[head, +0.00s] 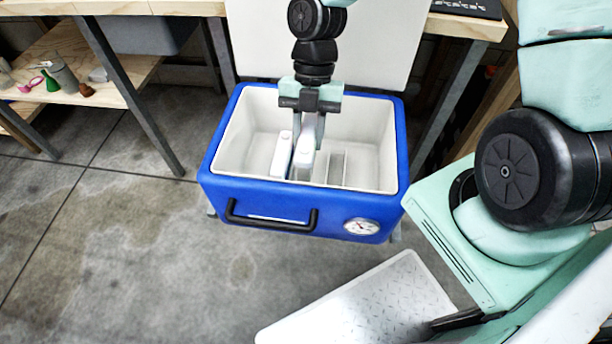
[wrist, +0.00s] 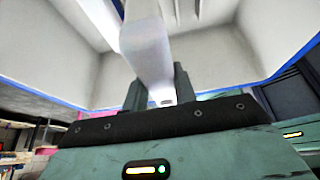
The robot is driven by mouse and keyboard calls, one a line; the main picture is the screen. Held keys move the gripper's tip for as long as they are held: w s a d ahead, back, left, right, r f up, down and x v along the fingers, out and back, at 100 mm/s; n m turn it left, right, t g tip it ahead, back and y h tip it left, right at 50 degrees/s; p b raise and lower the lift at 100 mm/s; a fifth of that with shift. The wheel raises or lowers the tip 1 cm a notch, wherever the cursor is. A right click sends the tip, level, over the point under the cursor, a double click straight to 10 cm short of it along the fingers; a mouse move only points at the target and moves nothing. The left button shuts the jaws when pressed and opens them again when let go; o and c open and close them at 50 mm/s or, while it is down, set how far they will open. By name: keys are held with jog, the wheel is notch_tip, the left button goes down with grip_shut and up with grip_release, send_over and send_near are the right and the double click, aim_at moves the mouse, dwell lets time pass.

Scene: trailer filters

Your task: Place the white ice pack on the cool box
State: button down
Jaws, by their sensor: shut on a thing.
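In the wrist view the held white ice pack (wrist: 148,55) stands out from between the fingers (wrist: 155,90). A second white pack (head: 281,155) stands just left of it in the box. I cannot tell whether the held pack touches the box floor.
A grey ribbed piece (head: 337,167) stands in the box right of the held pack. The box's raised white lid (head: 385,45) is behind. A workbench (head: 470,24) spans the back, and a shelf with small items (head: 62,78) is at left.

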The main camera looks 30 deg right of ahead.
notch_tip(320, 180, down, 10)
jog(key=b, duration=0.3)
jog(key=shift+b, duration=0.3)
jog(key=c, duration=1.1)
grip_release()
jog(key=shift+f, duration=0.1)
